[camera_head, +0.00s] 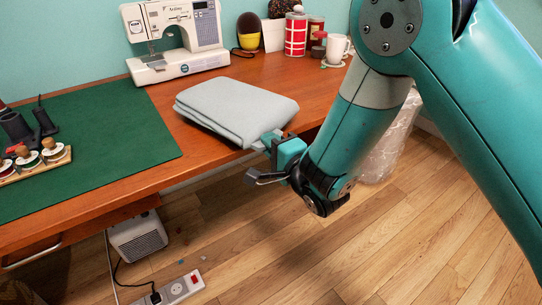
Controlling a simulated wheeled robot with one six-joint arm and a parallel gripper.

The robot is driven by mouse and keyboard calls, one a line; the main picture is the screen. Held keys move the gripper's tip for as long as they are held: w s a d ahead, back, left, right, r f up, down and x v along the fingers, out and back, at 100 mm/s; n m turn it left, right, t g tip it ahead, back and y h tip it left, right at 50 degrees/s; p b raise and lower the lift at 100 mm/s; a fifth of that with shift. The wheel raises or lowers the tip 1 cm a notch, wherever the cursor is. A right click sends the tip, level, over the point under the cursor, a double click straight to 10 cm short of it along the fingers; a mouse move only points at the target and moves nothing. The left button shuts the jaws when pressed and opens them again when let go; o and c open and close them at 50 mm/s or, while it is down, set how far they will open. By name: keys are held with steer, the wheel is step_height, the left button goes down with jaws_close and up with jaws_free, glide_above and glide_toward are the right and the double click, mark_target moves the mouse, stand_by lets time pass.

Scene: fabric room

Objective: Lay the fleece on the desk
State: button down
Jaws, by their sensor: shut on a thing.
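The fleece (232,106) is a pale grey-blue, neatly folded stack. It is over the bare wooden part of the desk (262,72), right of the green mat, lying flat or very nearly so. I cannot tell whether its whole underside touches the wood. Its near right corner reaches the desk's front edge. My gripper (266,145) is at that corner, just off the front edge, and is shut on the fleece. The exact grip between the fingers is partly hidden.
A white sewing machine (175,38) stands behind the fleece. A red-and-white tin (295,34) and a white mug (337,48) stand at the back right. The green mat (90,140) holds thread spools (30,160) at left. A power strip (172,290) lies on the floor.

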steer(key=shift+f, duration=0.7)
steer(key=shift+f, duration=0.15)
steer(key=c, duration=1.2)
jaws_free()
